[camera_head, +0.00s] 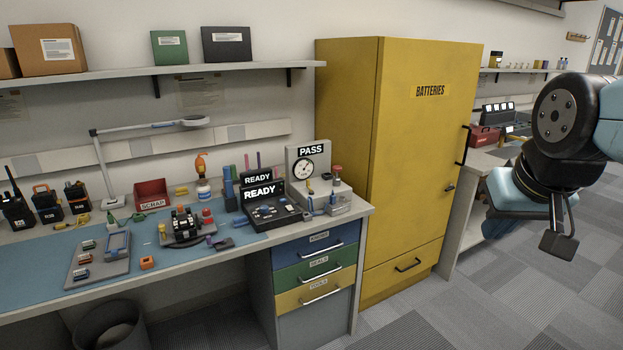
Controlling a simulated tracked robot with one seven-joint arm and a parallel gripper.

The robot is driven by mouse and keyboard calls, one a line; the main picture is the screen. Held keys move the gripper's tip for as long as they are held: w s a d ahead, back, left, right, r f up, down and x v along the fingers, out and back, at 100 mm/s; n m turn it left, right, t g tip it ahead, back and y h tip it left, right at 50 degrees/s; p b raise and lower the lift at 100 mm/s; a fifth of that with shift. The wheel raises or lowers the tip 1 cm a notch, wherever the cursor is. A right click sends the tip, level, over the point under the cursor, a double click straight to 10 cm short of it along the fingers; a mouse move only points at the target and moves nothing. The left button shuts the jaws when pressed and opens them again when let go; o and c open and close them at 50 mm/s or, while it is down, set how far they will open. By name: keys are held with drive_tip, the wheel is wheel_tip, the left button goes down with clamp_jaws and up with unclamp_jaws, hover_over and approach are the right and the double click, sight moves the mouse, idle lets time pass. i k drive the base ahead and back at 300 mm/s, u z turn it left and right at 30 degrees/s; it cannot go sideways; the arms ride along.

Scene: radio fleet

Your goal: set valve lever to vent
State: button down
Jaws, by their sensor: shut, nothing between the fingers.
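A grey test station (301,158) with a round dial gauge (304,169) and a PASS sign (311,150) stands at the right end of the workbench. Small fittings sit on its base, including a red-topped part (337,172) and a small blue part (332,199). Which of these is the valve lever, and its setting, is too small to tell. My gripper (558,243) hangs at the right of the view, shut and empty. It is well to the right of the station, over the floor in front of the far counter.
A tall yellow BATTERIES cabinet (410,180) stands between the station and my gripper. Left of the station are a READY console (272,212), a red SCRAP bin (151,193) and several radios. Drawers (316,262) sit below the bench. Carpeted floor (480,300) is clear.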

sight(310, 193)
drive_tip(key=i, duration=1.6)
drive_tip(key=u, duration=0.1)
